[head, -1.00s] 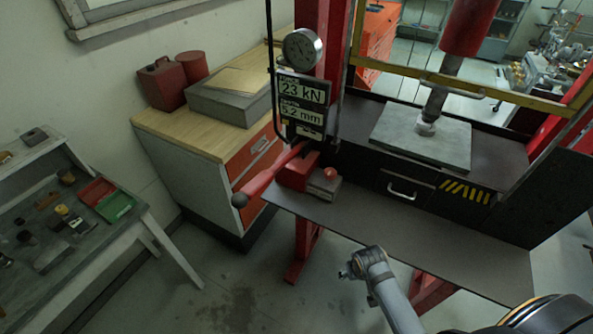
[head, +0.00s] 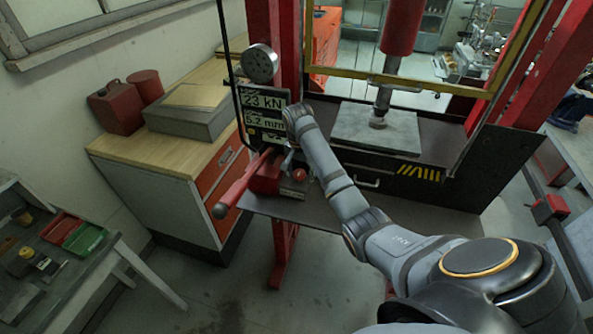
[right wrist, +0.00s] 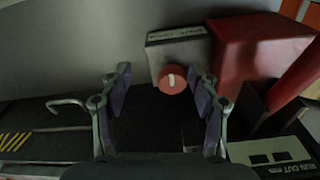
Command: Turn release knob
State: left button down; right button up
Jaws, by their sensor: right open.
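The red release knob (head: 299,175) sits on a small grey block beside the red pump body (head: 266,178) on the press's dark shelf. In the right wrist view the knob (right wrist: 172,80) shows a white pointer mark standing nearly upright, on a block with a light label plate (right wrist: 178,34). My right gripper (right wrist: 163,76) is open and empty. Its fingers appear on either side of the knob, the right one closer; contact is not visible. In the head view the right gripper (head: 290,158) is small, partly hidden by its wrist, just above the knob. My left gripper is not in view.
The red pump lever (head: 240,187) juts out left of the knob. The gauge (head: 260,63) and a display (head: 264,108) reading 23 kN and 5.2 mm stand just above. A drawer handle (right wrist: 68,104) lies left of the fingers.

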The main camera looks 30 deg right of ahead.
aim_at(300, 172)
jog(key=w+r+m, duration=0.1)
jog(key=w+d+r+m, duration=0.1)
jog(key=r, duration=0.1)
jog(key=w+d+r+m+b, duration=0.1)
jog(key=r, duration=0.1)
jog(key=shift+r+g+y, duration=0.2)
jog(key=shift+g+y, duration=0.1)
jog(key=shift+y, duration=0.1)
notch_tip(300, 172, down, 7)
jog(key=p, duration=0.3)
jog(key=shift+f, duration=0.1)
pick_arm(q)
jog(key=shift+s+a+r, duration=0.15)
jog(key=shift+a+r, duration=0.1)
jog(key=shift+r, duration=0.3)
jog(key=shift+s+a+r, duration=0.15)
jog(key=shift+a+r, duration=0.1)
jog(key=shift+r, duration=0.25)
pick_arm(e)
jog(key=shift+w+f, duration=0.1)
jog(key=shift+f, duration=0.35)
jog(key=c, duration=1.2)
